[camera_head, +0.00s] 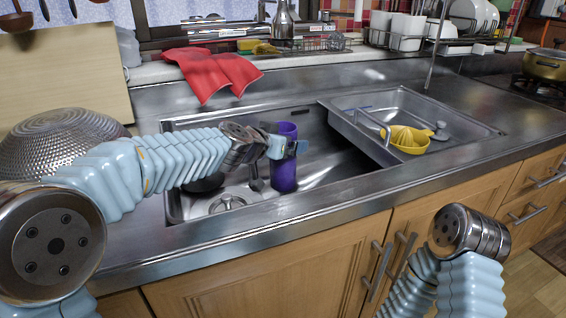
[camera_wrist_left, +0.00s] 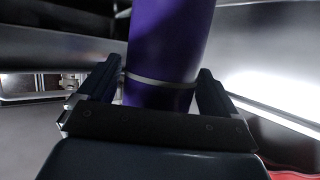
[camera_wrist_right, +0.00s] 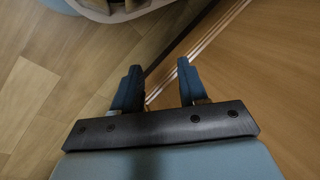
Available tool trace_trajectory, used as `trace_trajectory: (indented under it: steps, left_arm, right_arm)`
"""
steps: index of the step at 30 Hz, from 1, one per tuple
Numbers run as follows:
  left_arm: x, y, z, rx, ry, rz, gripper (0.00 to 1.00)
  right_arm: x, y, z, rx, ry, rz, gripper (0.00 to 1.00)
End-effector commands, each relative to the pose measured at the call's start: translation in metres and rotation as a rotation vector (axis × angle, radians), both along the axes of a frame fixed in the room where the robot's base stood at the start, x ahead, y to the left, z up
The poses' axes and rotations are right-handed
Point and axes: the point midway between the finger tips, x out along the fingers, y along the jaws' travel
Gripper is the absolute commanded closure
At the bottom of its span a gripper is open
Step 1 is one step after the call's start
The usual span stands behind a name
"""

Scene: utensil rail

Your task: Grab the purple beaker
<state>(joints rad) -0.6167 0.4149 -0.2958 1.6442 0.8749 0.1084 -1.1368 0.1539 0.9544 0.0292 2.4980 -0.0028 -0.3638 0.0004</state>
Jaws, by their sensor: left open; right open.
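The purple beaker (camera_head: 285,172) stands upright in the left basin of the sink. My left gripper (camera_head: 287,146) is at the upper part of the beaker, with its fingers on either side. In the left wrist view, the beaker (camera_wrist_left: 168,50) sits between the two open fingers (camera_wrist_left: 160,88), with a thin light band across it. A small gap shows by the right finger; contact on the left side is hard to tell. My right gripper (camera_wrist_right: 153,85) is open and empty, in front of the wooden cabinets. In the head view its fingers are hidden.
A red cloth (camera_head: 212,72) hangs over the back ledge. A metal perforated bowl (camera_head: 60,140) is at left. The front counter edge (camera_head: 330,215) is clear.

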Motion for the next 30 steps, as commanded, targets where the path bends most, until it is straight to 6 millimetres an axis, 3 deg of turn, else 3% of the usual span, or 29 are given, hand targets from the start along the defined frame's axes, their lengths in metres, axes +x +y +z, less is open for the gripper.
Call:
trace_trajectory:
  steps: [3,21,30]
  left_arm:
    - [-0.0003,0.0001,0.0002,0.000,0.000,0.000,0.11]
    - [-0.0006,0.0002,0.0003,-0.001,0.000,0.000,1.00]
    - [-0.0006,0.0002,0.0030,-0.002,-0.002,0.001,1.00]
  right_arm:
    - [0.0000,0.0001,0.0001,0.000,0.000,0.000,0.57]
    - [0.0000,0.0000,0.0001,0.000,0.000,0.000,0.57]
    - [0.0000,0.0001,0.0012,0.000,0.000,0.000,0.57]
